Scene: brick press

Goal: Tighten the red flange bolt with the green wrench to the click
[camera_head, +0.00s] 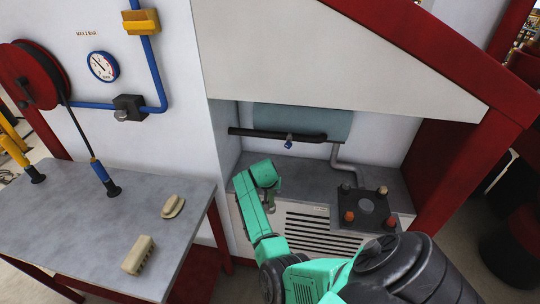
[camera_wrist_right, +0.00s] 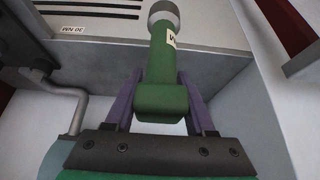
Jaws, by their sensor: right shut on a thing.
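The green wrench (camera_wrist_right: 172,70) is between the purple fingers of my right gripper (camera_wrist_right: 160,85) in the right wrist view. Its handle is gripped and its round grey-lined ring head (camera_wrist_right: 163,13) points away from the hand. In the head view my right gripper (camera_head: 270,196) is partly hidden by its own wrist, above the front of the grey ledge. The dark flange plate (camera_head: 367,208) lies to its right. The red bolt (camera_head: 349,216) stands at the plate's front left, apart from the gripper. My left gripper is not in view.
Other bolts stand on the plate: a grey one (camera_head: 346,188), a tan one (camera_head: 382,190) and an orange-brown one (camera_head: 390,223). A bent grey pipe (camera_head: 345,168) rises behind. The grey table (camera_head: 110,225) stands left, with two beige objects.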

